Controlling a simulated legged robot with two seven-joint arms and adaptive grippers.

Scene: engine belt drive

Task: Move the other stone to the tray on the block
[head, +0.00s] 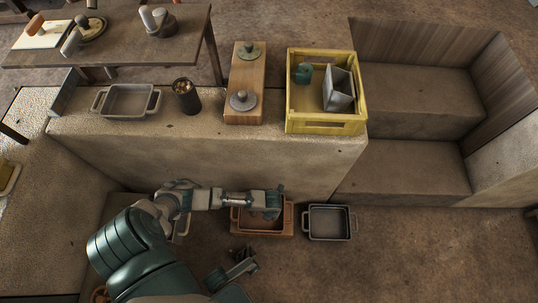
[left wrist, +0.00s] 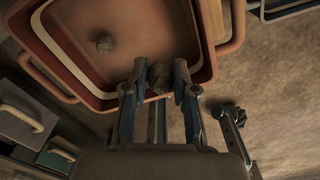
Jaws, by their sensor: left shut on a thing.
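A reddish-brown tray (head: 289,218) stands on a wooden block (head: 265,234) on the floor, in the lower middle of the head view. The left wrist view shows the tray's rim (left wrist: 54,62) and the block's edge (left wrist: 214,18). One round grey-brown stone (left wrist: 104,43) lies inside the tray. My left gripper (head: 270,202) is over the tray and shut on another stone (left wrist: 160,78), near the rim closest to the wrist camera. I cannot tell whether this stone touches the tray. The stones are hidden in the head view.
A grey tray (head: 329,237) stands on the floor right of the block. The stone counter behind holds a grey dish (head: 128,114), a dark cup (head: 186,103), a wooden board with two knobs (head: 247,75) and a yellow crate (head: 325,128). Steps (head: 415,190) rise at the right.

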